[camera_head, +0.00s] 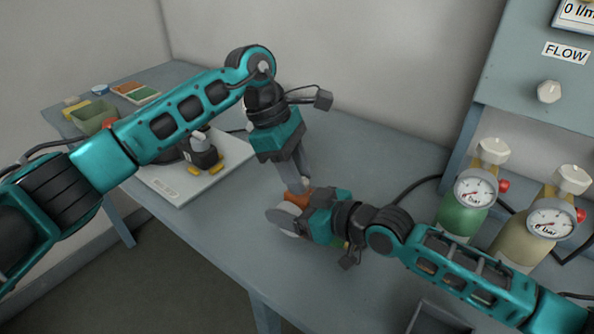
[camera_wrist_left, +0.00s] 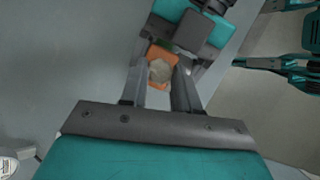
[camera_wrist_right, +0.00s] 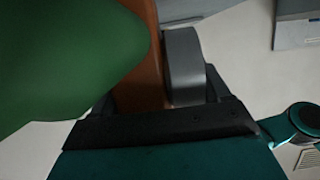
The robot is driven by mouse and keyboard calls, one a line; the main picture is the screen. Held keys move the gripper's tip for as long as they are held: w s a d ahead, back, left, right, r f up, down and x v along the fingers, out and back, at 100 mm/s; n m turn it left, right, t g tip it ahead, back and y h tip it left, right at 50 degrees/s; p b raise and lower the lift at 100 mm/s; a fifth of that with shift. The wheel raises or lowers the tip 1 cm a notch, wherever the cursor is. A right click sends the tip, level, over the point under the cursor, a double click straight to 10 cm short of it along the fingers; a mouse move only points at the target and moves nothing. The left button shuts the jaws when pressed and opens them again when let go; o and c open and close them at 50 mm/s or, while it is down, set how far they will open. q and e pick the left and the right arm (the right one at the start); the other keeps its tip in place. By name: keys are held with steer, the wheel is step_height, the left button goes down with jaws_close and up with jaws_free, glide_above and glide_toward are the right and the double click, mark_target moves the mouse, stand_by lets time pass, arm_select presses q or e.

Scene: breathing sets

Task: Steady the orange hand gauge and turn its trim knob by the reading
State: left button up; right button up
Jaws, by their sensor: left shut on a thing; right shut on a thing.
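The orange hand gauge (camera_head: 293,199) is held above or at the front of the table, mostly hidden by my grippers. Its orange body (camera_wrist_left: 162,54) and round pale trim knob (camera_wrist_left: 160,71) show in the left wrist view. My left gripper (camera_head: 304,183) comes down from above, with its fingers on either side of the knob. My right gripper (camera_head: 303,212) comes from the right and is shut on the orange body (camera_wrist_right: 140,90). A large green shape (camera_wrist_right: 65,60) fills the right wrist view's left.
Two bottles with dial gauges, green (camera_head: 462,218) and beige (camera_head: 519,243), stand at the right beside a FLOW panel (camera_head: 525,70). A white board (camera_head: 180,182) with a dark device lies at the left. A grey tray (camera_head: 440,318) is at the front right. The table's middle back is clear.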

arm_select(q)
jaws_close()
steer(key=shift+n, duration=0.4)
steer(key=n+t, duration=0.1)
steer(key=n, duration=0.2)
steer(key=shift+s+n+t, duration=0.15)
steer(key=shift+n+t, duration=0.15)
steer(key=shift+t, duration=0.1)
steer(key=n+t, duration=0.1)
steer(key=n, duration=0.3)
steer(key=shift+s+n+t, duration=0.15)
steer(key=shift+n+t, duration=0.15)
steer(key=shift+t, duration=0.1)
steer(key=n+t+y, duration=0.1)
steer(key=n, duration=0.3)
steer(key=shift+s+d, duration=0.1)
steer(key=shift+d, duration=0.05)
steer(key=n+t+y, duration=0.1)
steer(key=n, duration=0.3)
steer(key=shift+s+d+n, duration=0.1)
steer(key=shift+n, duration=0.2)
arm_select(e)
steer(key=shift+f, duration=0.1)
arm_select(q)
steer(key=shift+y, duration=0.3)
